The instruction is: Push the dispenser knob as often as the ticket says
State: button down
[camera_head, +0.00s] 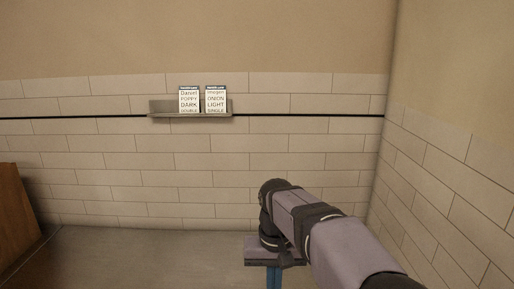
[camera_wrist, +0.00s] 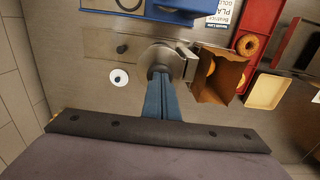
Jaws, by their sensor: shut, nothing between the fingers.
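In the wrist view my gripper (camera_wrist: 160,82) is shut and empty, its blue fingers together. Their tips are at or just over the dark centre of a round grey metal fitting (camera_wrist: 178,62), which looks like the dispenser with its knob. The fingers partly hide it, and I cannot tell whether they touch. A white ticket (camera_wrist: 229,14) at the top has partly readable text, "PLAIN" and "GOLD"; its other lines are cut off or too small. In the head view two tickets stand on a wall shelf: "POPPY DARK DOUBLE" (camera_head: 189,100) and "ONION LIGHT SINGLE" (camera_head: 215,100).
Right of the fitting is an open brown paper bag (camera_wrist: 222,80). Beyond it are a red tray (camera_wrist: 262,18) with a bagel (camera_wrist: 248,45) and a cream tray (camera_wrist: 266,92). A small white disc (camera_wrist: 119,78) lies left on the metal counter. The wall shelf (camera_head: 160,108) is behind.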

jog(key=shift+f, duration=0.45)
jog(key=shift+r, duration=0.15)
jog(key=shift+r+p, duration=2.15)
jog(key=shift+r, duration=0.1)
notch_tip(320, 180, up, 6)
jog(key=p, duration=0.6)
